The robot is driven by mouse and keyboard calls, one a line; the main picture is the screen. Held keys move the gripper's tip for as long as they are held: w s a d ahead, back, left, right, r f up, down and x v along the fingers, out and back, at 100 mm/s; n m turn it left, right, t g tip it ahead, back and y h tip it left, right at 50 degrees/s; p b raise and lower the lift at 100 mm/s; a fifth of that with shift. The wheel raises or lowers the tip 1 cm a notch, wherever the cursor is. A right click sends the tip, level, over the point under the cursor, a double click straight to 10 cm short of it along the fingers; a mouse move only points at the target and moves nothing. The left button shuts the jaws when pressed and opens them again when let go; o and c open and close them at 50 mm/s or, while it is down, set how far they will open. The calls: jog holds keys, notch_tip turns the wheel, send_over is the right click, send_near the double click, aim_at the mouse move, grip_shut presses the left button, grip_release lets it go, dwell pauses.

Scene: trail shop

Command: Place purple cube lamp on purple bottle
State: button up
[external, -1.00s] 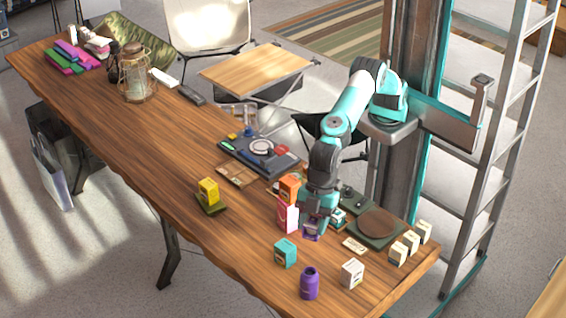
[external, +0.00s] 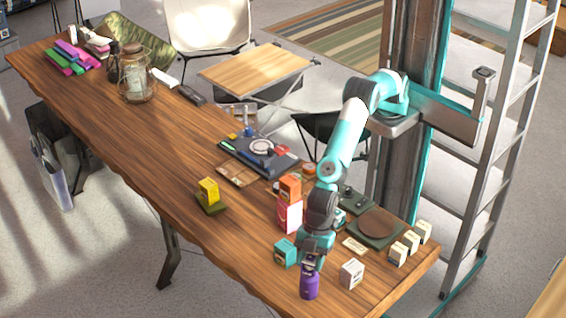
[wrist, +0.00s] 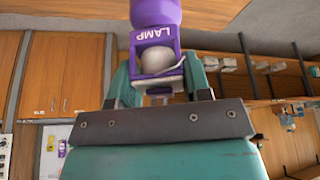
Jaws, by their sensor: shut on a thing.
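The purple bottle (external: 309,287) stands upright near the table's front edge. It also shows at the top of the wrist view (wrist: 155,12). The purple cube lamp (wrist: 155,40), marked LAMP with a pale bulb inside, is between my fingers. My gripper (wrist: 160,76) is shut on the lamp. In the external view my gripper (external: 311,262) is directly over the bottle, with the lamp mostly hidden there. In the wrist view the lamp meets the bottle's outline; I cannot tell whether they touch.
A teal box (external: 285,252) stands close left of my gripper and a white box (external: 351,273) close right. Pink (external: 290,216) and orange (external: 290,187) boxes stand behind. A yellow cube (external: 208,190) is farther left. The wooden table (external: 250,255) is clear at front left.

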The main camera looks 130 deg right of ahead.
jog(key=shift+f, duration=0.2)
jog(key=o, duration=1)
jog(key=shift+c, duration=0.2)
jog(key=shift+r, duration=0.1)
jog(key=shift+r, duration=0.2)
jog(key=b+v, duration=0.2)
jog(key=v, duration=1)
jog(key=s+d+r+g, duration=0.1)
jog(key=s+r, duration=0.2)
jog(key=s, duration=0.3)
jog(key=s+d+r+n+y, duration=0.1)
jog(key=s+r, duration=0.2)
jog(key=s, duration=0.4)
jog(key=s+d+r+g, duration=0.1)
jog(key=s+r, duration=0.2)
jog(key=s, duration=0.3)
jog(key=s+d+n+g+y, duration=0.1)
jog(key=s+d+g, duration=0.1)
jog(key=s, duration=1.9)
jog(key=shift+s+d+f+n, duration=0.15)
jog(key=shift+d+f+n, duration=0.15)
jog(key=shift+d+f, duration=0.1)
